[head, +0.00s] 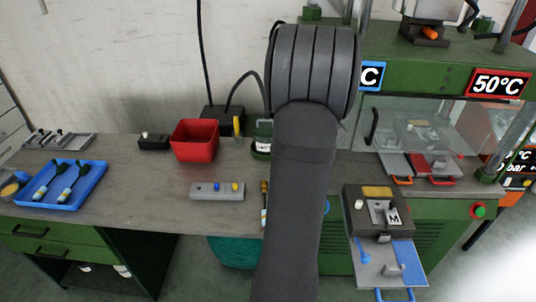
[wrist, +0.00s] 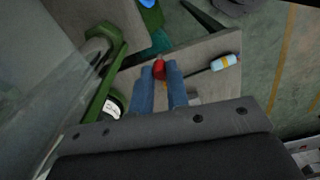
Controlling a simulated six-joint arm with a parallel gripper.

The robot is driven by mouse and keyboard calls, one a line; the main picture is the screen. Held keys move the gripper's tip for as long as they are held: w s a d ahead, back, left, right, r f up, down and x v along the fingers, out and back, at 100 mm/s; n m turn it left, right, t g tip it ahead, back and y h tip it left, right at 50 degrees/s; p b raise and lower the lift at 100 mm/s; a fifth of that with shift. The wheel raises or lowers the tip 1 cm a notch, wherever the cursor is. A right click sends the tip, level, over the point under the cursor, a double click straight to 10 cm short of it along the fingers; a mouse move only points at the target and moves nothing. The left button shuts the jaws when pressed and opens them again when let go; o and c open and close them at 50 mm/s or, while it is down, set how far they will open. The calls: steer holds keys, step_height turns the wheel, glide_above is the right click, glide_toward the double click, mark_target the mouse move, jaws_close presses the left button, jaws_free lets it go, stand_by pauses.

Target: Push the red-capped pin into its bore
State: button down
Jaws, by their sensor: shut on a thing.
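In the wrist view my gripper (wrist: 160,70) has two blue fingers, shut on the red-capped pin (wrist: 159,69). Only the red cap shows between the fingertips; the shank is hidden. The pin is over the grey bench, and I cannot tell whether its tip touches anything. In the head view my own arm hides the gripper and the pin. The pin's bore cannot be made out.
A tool with a white, blue and yellow handle (wrist: 226,62) lies just right of the fingers. A red bin (head: 195,142) and blue tray (head: 62,184) are on the bench (head: 130,200).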

steer(key=s+d+m, duration=0.2)
steer(key=s+d, duration=0.2)
steer(key=d, duration=0.7)
steer(key=s+d+r+m, duration=0.1)
steer(key=s+d, duration=0.4)
steer(key=d, duration=0.7)
steer(key=shift+m, duration=0.9)
steer(key=shift+f, duration=0.1)
steer(key=shift+f, duration=4.15)
steer(key=c, duration=1.3)
jaws_free()
